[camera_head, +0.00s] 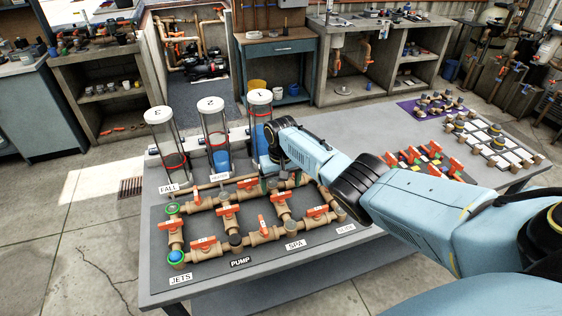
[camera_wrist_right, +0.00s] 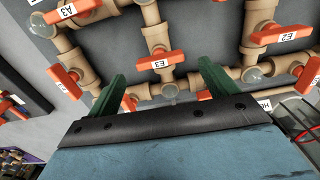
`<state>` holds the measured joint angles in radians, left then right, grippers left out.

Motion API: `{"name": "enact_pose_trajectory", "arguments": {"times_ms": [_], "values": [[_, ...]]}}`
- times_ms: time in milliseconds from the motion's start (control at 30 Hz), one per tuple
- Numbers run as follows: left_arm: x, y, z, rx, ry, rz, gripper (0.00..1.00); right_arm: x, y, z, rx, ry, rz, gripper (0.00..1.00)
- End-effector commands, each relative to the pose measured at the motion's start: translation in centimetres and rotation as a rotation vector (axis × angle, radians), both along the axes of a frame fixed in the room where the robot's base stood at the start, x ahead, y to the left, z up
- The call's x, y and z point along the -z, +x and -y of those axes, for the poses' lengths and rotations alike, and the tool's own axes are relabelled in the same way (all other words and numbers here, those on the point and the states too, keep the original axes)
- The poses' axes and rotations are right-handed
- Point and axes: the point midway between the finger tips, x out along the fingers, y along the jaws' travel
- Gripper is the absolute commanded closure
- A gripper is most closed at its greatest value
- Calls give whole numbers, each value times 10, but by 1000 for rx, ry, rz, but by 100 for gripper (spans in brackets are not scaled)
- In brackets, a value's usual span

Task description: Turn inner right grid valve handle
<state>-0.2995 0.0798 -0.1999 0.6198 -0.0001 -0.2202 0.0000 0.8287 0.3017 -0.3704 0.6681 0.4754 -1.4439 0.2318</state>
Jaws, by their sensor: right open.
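The grid of tan pipes (camera_head: 235,233) with orange valve handles lies on a dark mat on the table. An orange handle (camera_head: 281,197) sits on an inner pipe in the right half of the grid. My right gripper (camera_head: 271,168) is over the back of the grid, partly hidden by its own wrist. In the right wrist view, its two green fingers (camera_wrist_right: 161,71) are apart and empty. An orange handle marked E3 (camera_wrist_right: 161,63) shows between and beyond the fingertips; contact cannot be told. I cannot tell surely which head-view handle it is. My left gripper is out of view.
Three clear cylinders (camera_head: 214,138) stand behind the grid, close to my right gripper. Handles marked A3 (camera_wrist_right: 74,11) and E2 (camera_wrist_right: 279,35) flank the fingers. More valve parts (camera_head: 427,158) lie on the table's right side. Bare tabletop (camera_head: 355,125) shows behind my right arm.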

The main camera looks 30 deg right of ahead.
Motion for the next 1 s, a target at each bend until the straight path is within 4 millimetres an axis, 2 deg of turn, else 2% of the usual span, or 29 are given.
{"name": "enact_pose_trajectory", "arguments": {"times_ms": [33, 100, 400, 600, 1000], "values": [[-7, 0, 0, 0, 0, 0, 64, -15, 0, 1, -1, -1, 4, 15], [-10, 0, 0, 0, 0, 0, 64, -30, 1, 1, 0, -1, 5, 15], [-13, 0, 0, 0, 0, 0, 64, -82, 0, 1, 1, -1, 3, 15], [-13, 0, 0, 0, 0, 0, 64, -95, 0, 0, 1, 0, 1, 15], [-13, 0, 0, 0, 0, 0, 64, -95, 0, 1, 1, 0, 1, 15]]}}
